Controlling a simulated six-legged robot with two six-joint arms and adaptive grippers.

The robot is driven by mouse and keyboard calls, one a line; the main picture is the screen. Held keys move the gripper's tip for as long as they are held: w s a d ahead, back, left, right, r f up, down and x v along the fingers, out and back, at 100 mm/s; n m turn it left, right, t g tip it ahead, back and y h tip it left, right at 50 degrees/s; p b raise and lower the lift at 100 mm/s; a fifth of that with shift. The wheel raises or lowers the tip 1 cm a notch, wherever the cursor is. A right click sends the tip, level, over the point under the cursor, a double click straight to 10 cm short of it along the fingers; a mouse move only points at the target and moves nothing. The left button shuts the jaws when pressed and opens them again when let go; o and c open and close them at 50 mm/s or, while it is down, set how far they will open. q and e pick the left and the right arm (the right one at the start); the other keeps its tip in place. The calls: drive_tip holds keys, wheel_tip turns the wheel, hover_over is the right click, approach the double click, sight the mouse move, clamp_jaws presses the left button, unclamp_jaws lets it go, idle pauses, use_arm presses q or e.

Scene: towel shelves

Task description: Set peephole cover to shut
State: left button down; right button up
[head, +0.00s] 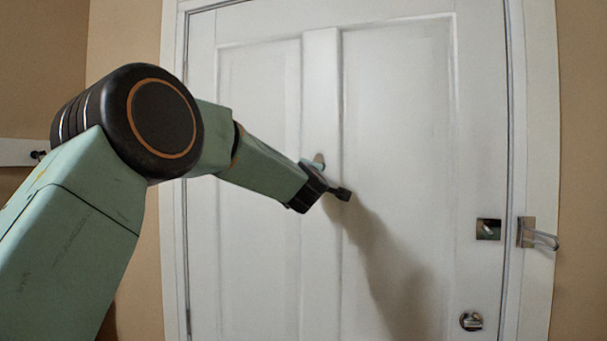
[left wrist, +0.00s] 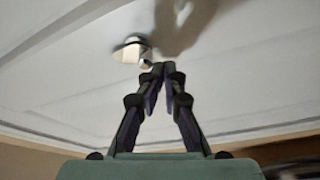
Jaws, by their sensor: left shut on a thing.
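The white door (head: 395,110) fills the middle of the head view. The peephole cover (head: 319,158) is a small shiny piece on the door's central upright, partly hidden behind my left gripper. In the left wrist view the cover (left wrist: 131,51) is a pale, bright-edged piece with a small rounded part at its lower right. My left gripper (head: 338,192) is at the door just below the cover. In the left wrist view its fingertips (left wrist: 160,74) are together at the rounded part, shut on the cover. I cannot tell whether the cover is open or shut. My right gripper is out of view.
A latch plate (head: 488,229) and a round lock (head: 471,321) sit at the door's right edge. A metal swing-bar guard (head: 538,235) sticks out from the right frame. A white rail (head: 18,152) is on the left wall. The door's right half is clear.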

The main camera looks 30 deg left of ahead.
sight(314, 160)
use_arm(q)
drive_tip(key=d+r, duration=0.2)
drive_tip(key=shift+s+r+y, duration=0.2)
drive_tip(key=shift+r+y, duration=0.1)
drive_tip(key=shift+r, duration=0.05)
drive_tip(key=shift+a+f, duration=0.4)
drive_tip(key=shift+a, duration=0.4)
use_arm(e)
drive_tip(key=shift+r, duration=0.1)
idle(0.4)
